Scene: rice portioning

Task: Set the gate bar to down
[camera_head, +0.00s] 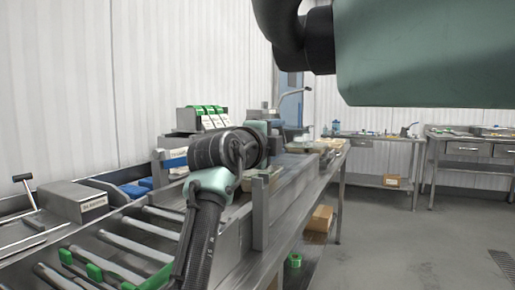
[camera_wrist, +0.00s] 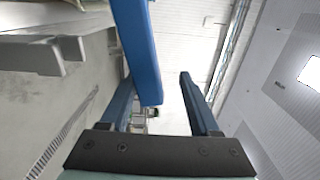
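A long blue bar (camera_wrist: 138,48), which looks like the gate bar, runs down from the top edge in the wrist view. Its lower end lies between the fingers of my gripper (camera_wrist: 157,78), closer to the left finger and overlapping it in the picture. The fingers are apart, with a clear gap to the right finger. I cannot tell whether the bar touches a finger. In the head view a blue strip (camera_head: 176,162) shows by a grey post, partly behind my arm; I cannot tell if it is the same bar. My arm hides the gripper there.
A roller conveyor (camera_head: 135,245) with green parts lies front left. A grey box (camera_head: 72,201) stands beside it. Another upright grey post (camera_head: 260,212) stands right of my arm. Green-topped packs (camera_head: 208,117) stand behind. Floor (camera_head: 400,250) on the right is clear.

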